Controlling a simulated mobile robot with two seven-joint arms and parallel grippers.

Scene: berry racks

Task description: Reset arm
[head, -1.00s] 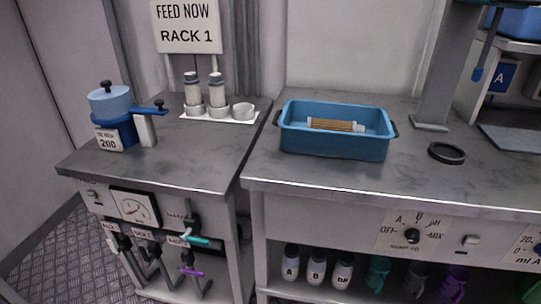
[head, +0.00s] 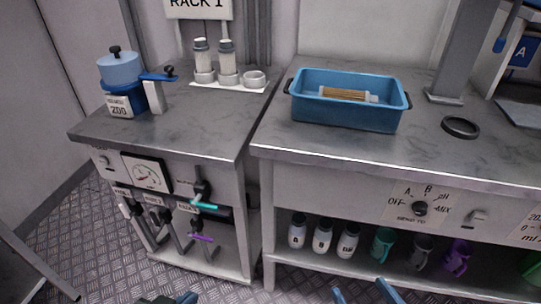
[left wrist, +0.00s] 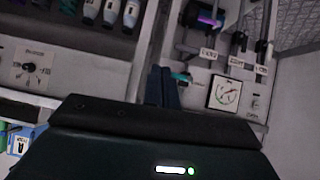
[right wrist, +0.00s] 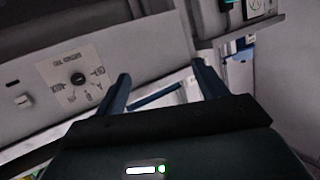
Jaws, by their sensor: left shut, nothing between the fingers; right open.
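My left gripper (head: 175,298) shows only its tips at the bottom edge of the head view. In the left wrist view (left wrist: 161,86) its two fingers are together with nothing between them. My right gripper (head: 365,292) also shows at the bottom edge of the head view, right of the left one. In the right wrist view (right wrist: 163,86) its fingers stand apart and the gap is empty. Both grippers are in front of the benches and apart from everything on them. The arms behind them are out of the head view.
A blue tub (head: 345,113) on the right bench (head: 270,140) holds a tan-banded cartridge (head: 343,94). A black ring (head: 460,127) lies to its right. Several bottles and mugs stand on the shelf below.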

